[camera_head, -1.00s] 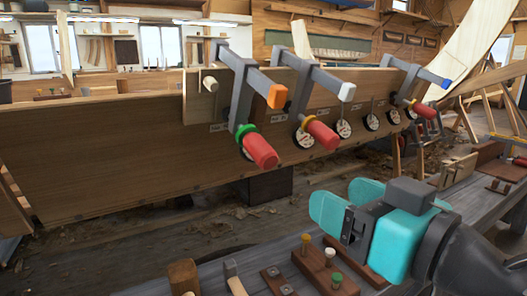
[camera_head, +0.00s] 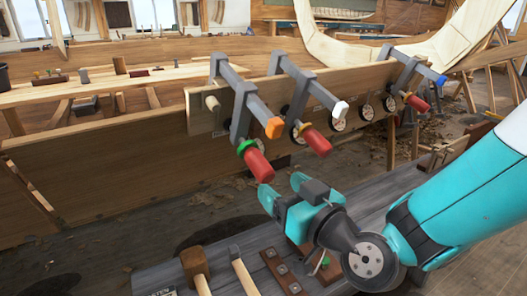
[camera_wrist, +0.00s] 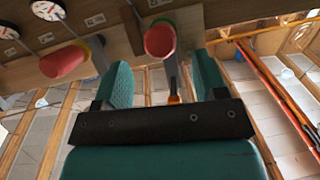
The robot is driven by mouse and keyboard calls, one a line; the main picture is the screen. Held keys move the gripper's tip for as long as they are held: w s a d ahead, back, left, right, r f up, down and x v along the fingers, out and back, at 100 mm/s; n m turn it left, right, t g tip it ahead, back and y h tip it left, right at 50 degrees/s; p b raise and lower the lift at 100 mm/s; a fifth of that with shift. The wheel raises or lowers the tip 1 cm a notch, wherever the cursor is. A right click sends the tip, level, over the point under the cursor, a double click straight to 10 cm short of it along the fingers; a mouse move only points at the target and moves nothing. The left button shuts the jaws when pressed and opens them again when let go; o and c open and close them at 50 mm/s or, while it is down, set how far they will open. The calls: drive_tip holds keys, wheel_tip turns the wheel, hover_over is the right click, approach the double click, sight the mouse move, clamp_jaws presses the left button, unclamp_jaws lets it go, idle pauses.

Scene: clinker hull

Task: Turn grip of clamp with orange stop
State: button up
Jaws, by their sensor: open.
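The clamp with the orange stop (camera_head: 273,127) is the leftmost on the plank. Its red grip (camera_head: 257,163) has a green collar and points down towards me. My gripper (camera_head: 284,190) is open and empty, just below and to the right of the grip's free end, apparently apart from it. In the wrist view, the round end of the red grip (camera_wrist: 160,40) shows above the gap between my two teal fingers (camera_wrist: 164,80). The orange stop (camera_wrist: 174,99) shows lower, between the fingers. Where the grip joins the clamp is mostly hidden there.
A clamp with a white stop (camera_head: 341,108) and a red grip with a yellow collar (camera_head: 316,140) stands just right. A clamp with a blue stop (camera_head: 441,80) is farther right. A workbench with a mallet (camera_head: 195,268) and wooden blocks lies below my arm.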

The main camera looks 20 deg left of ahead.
sight(270, 175)
drive_tip(key=p+x, duration=0.1)
drive_tip(key=p, duration=0.1)
drive_tip(key=p+x, duration=0.4)
drive_tip(key=shift+r, duration=0.35)
drive_tip(key=shift+w+a+f+p, duration=0.2)
drive_tip(key=shift+w+a+p, duration=0.3)
drive_tip(key=shift+p, duration=0.7)
drive_tip(key=shift+s+a+f, duration=0.1)
drive_tip(key=shift+a+f, duration=0.05)
drive_tip(key=shift+a, duration=0.1)
drive_tip(key=shift+f, duration=0.1)
drive_tip(key=c, duration=0.9)
